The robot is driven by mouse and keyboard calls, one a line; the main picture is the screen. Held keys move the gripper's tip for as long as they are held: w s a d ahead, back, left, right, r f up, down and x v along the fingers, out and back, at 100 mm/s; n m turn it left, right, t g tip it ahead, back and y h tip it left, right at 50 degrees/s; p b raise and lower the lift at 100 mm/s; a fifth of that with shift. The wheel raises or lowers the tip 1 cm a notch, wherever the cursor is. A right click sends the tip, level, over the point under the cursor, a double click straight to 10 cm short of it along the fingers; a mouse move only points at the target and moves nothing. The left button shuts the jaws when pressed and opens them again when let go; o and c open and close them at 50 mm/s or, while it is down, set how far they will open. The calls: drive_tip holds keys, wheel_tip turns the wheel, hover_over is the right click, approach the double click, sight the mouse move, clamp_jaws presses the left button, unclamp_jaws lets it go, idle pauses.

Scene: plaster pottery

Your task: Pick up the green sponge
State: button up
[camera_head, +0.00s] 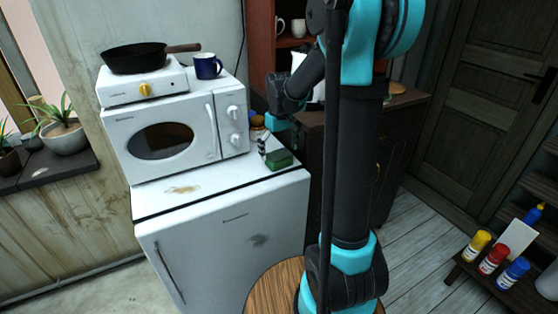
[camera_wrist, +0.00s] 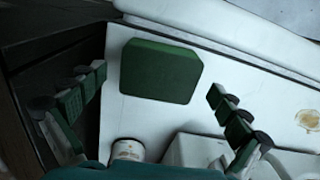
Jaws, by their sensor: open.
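The green sponge (camera_head: 279,159) lies flat on the right end of the white fridge top, to the right of the microwave. In the wrist view the sponge (camera_wrist: 161,71) is a dark green rounded block, fully visible, between and beyond my two fingers. My gripper (camera_wrist: 158,90) is open and empty, with one finger to the left and one to the right of the sponge. In the head view my gripper (camera_head: 263,144) points down just above and beside the sponge, partly hidden by its own wrist. No contact with the sponge shows.
The white fridge (camera_head: 225,225) bears a microwave (camera_head: 165,135) close to the left of my gripper. A small jar (camera_wrist: 127,149) stands near the sponge. A dark wooden cabinet (camera_head: 400,130) stands to the right. A pan (camera_head: 135,58) and blue mug (camera_head: 208,66) sit above the microwave.

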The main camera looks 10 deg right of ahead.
sight(279, 154)
drive_tip(key=shift+f, duration=0.9)
drive_tip(key=c, duration=0.8)
wheel_tip(279, 154, up, 20)
drive_tip(key=shift+r, duration=0.1)
